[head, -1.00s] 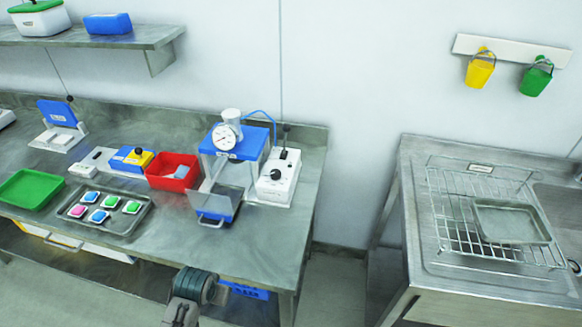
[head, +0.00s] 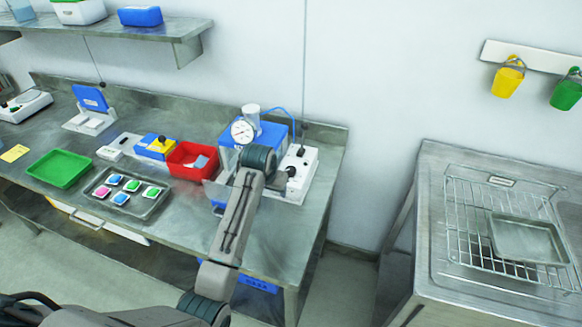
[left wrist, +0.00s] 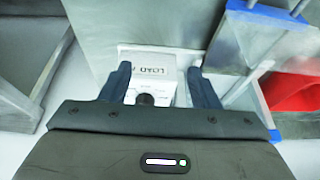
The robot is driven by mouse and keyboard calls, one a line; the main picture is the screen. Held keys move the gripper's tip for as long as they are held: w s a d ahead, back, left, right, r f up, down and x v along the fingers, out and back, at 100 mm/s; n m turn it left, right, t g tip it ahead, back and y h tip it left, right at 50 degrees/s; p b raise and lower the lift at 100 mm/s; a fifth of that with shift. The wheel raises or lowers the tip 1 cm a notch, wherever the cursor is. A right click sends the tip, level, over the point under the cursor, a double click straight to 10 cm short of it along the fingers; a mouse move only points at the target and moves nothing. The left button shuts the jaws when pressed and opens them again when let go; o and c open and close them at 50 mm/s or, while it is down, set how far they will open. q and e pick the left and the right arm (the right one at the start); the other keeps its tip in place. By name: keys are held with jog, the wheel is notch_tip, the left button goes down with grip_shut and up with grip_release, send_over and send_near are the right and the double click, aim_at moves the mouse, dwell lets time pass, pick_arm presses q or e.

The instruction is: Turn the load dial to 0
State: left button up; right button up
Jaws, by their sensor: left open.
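The load dial is a black round knob (left wrist: 145,99) on a white control box (head: 308,160). In the left wrist view the box carries a "LOAD" label (left wrist: 152,70), and the knob shows between the fingers, partly cut off by the gripper body. My left gripper (left wrist: 160,76) is open, its two dark fingers apart on either side of the label and knob. In the head view my left gripper (head: 286,178) is in front of the box and hides the knob. I cannot tell the knob's setting. My right gripper is not in view.
A blue-topped press (head: 268,132) with a round gauge (head: 242,131) stands directly left of the box. A red bin (head: 186,158), a tray of colored packs (head: 152,208) and a green tray (head: 60,168) are farther left. A sink counter (head: 432,230) stands right, across a gap.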

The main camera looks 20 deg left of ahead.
pick_arm(q)
send_near(291, 169)
jog(key=v, duration=0.2)
jog(key=p+x, duration=0.3)
jog(key=x, duration=0.5)
jog(key=shift+w+a+f, duration=0.1)
jog(key=shift+f, duration=0.25)
jog(key=shift+p+x, duration=0.3)
jog(key=shift+x, duration=0.6)
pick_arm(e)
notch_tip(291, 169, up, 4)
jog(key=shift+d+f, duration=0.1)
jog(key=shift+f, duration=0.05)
pick_arm(q)
jog(key=c, duration=1)
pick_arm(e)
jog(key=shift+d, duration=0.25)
